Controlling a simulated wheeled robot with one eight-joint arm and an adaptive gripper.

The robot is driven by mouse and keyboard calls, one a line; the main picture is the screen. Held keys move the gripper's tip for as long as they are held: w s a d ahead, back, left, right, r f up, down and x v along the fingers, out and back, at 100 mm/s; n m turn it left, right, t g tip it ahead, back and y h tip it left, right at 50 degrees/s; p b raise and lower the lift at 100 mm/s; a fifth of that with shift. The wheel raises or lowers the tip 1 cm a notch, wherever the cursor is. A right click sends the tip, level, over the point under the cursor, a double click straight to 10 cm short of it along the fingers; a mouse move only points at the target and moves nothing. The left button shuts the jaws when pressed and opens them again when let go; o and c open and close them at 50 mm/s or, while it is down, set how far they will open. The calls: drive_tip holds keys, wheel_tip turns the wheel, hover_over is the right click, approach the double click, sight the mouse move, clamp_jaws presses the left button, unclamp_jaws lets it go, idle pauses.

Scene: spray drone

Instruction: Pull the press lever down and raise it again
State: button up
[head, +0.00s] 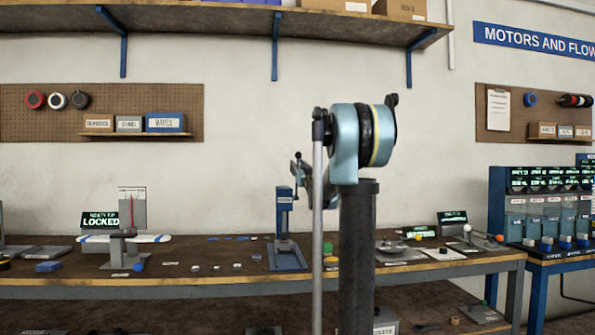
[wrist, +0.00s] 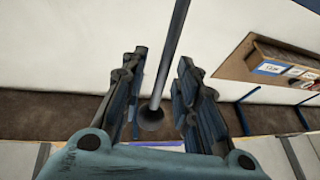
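The blue press (head: 284,228) stands upright on the bench, left of my arm in the head view. A thin dark lever with a round end (head: 297,156) shows near its top, against my gripper (head: 304,178), which is partly hidden behind my arm. In the wrist view my gripper (wrist: 163,57) has its two fingers apart. A dark rod with a round end (wrist: 151,117), which looks like the lever, shows between the fingers with gaps on both sides. I cannot tell its exact depth relative to the fingertips.
The wooden bench (head: 190,282) carries a scale-like stand (head: 131,208) and a "LOCKED" display (head: 100,221) at left, with small loose parts before the press. A blue rack (head: 545,205) stands at right. A shelf (head: 210,20) hangs above. The wall behind the press is bare.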

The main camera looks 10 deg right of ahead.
drive_tip(key=shift+w+r, duration=0.1)
drive_tip(key=shift+w, duration=0.15)
clamp_jaws()
